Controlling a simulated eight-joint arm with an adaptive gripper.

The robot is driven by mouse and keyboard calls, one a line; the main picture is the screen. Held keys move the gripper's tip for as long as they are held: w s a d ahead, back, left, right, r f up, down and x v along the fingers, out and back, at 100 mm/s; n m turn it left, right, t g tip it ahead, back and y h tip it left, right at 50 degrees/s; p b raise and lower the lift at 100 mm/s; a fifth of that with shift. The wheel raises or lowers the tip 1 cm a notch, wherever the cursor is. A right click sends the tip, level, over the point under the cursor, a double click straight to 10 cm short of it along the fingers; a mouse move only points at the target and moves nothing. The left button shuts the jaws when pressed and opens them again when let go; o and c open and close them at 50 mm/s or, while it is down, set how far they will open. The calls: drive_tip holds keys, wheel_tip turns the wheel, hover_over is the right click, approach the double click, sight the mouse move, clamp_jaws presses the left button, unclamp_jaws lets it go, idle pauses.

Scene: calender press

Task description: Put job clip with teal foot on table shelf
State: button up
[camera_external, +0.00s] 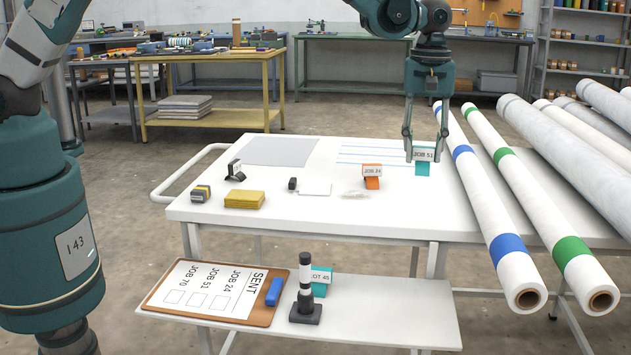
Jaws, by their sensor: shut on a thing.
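A job clip with a teal foot (422,169) carries a white card reading JOB 51. My gripper (424,156) points down with its fingers on either side of the card, shut on the clip. The clip is at the right part of the white table (330,220); I cannot tell whether its foot touches the top. The table shelf (390,313) is the lower white board in front.
A clipboard (200,305) with a blue clip covers the shelf's left; its right is bare. On the tabletop are an orange-footed clip (372,182), a black-footed clip (236,172) and a yellow block (244,200). Long rolls (490,210) lie close on the right.

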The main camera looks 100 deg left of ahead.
drive_tip(key=shift+d, duration=0.1)
drive_tip(key=d+f+b, duration=0.1)
drive_tip(key=d+f, duration=0.3)
drive_tip(key=d, duration=0.3)
drive_tip(key=d+f+b, duration=0.1)
drive_tip(key=d+f, duration=0.3)
drive_tip(key=d, duration=0.4)
drive_tip(key=w+d+f+b, duration=0.1)
drive_tip(key=d+f, duration=0.3)
drive_tip(key=d, duration=0.4)
drive_tip(key=shift+d+f+n, duration=0.25)
drive_tip(key=shift+f+n, duration=0.05)
drive_tip(key=shift+f, duration=0.05)
drive_tip(key=b, duration=0.2)
hover_over(422, 313)
drive_tip(key=shift+f, duration=3.15)
drive_tip(key=shift+f, duration=1.9)
drive_tip(key=shift+f+b, duration=0.1)
drive_tip(key=shift+b, duration=0.2)
